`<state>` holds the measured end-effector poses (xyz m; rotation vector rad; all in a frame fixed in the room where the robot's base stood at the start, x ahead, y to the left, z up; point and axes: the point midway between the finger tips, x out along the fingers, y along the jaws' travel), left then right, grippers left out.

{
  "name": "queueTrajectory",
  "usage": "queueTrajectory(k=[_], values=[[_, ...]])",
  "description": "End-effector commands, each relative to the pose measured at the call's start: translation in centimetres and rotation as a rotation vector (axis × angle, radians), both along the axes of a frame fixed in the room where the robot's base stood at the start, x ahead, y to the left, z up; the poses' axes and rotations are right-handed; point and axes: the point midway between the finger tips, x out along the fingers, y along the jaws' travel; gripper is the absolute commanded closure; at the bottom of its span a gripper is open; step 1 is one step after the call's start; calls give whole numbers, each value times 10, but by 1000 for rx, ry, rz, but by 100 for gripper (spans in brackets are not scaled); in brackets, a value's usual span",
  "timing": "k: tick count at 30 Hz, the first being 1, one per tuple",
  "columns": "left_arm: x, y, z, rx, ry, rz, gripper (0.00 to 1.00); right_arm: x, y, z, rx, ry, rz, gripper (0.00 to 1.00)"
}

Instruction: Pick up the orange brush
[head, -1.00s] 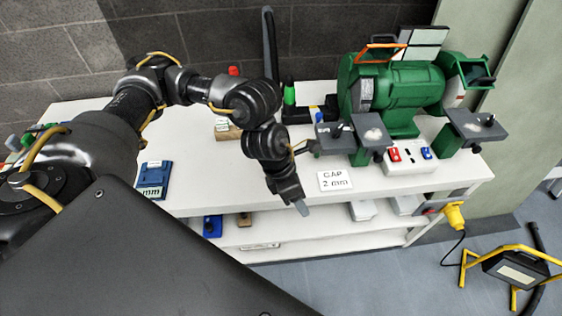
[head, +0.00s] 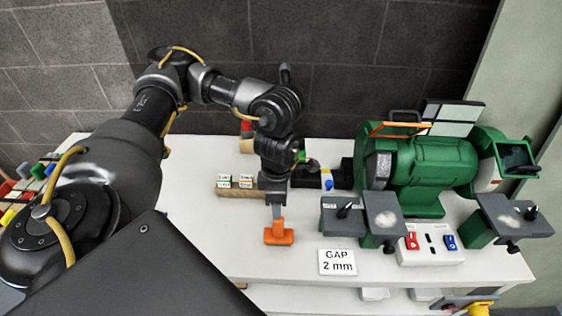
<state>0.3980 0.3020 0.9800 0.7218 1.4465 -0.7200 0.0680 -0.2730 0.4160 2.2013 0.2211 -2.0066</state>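An orange T-shaped piece (head: 279,236), which looks like the orange brush, stands on the white bench top, its wide part low and a narrow stem upward. My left gripper (head: 276,204) points down directly over it, with the fingertips at the stem. The fingers are small and dark here, and I cannot tell whether they are closed on the stem or just around it. The upper end of the stem is hidden by the gripper. My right gripper is not in view.
A green bench grinder (head: 425,165) with grey rests stands to the right. A white "GAP 2 mm" card (head: 338,262) lies close by on the right. A wooden block with white labels (head: 238,192) is behind left. The bench front left is clear.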

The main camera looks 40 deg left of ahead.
Motion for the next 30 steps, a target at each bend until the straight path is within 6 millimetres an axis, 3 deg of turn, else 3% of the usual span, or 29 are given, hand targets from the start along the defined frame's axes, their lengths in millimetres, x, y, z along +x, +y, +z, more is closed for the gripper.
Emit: queueTrajectory(k=[5,9,15,30], values=[[-1,-1,-29,-1,4,2,51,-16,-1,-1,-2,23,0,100],[-1,0,-43,-1,3,3,51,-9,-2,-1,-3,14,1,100],[-2,1,-48,-1,-1,4,51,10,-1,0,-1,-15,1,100],[-4,-2,-99,0,1,4,51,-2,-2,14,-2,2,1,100]])
